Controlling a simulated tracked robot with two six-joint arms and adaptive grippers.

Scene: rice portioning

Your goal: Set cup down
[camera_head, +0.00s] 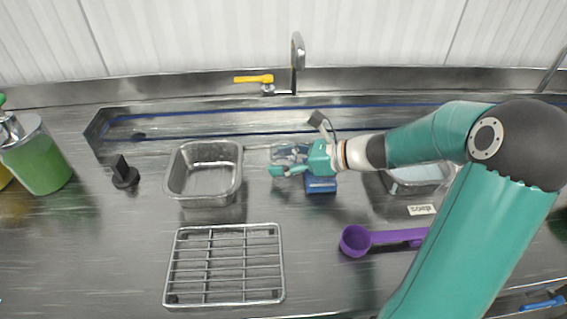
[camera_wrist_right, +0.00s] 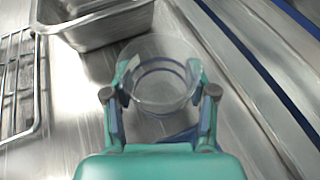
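A clear, see-through cup (camera_head: 289,152) is at the middle of the counter in the head view, just right of a metal pan. In the right wrist view the cup (camera_wrist_right: 160,78) is between the two teal fingers, which touch it on both sides. My right gripper (camera_head: 288,170) is shut on the cup, and its arm comes in from the right. I cannot tell whether the cup's base touches the counter. My left gripper is not in view.
The metal pan (camera_head: 204,198) is close to the cup's left. A blue block-like object (camera_head: 320,184) is under my right gripper. A wire rack (camera_head: 168,268), a purple scoop (camera_head: 355,240) and a second metal pan (camera_head: 425,187) are nearby. A faucet (camera_head: 298,52) stands behind.

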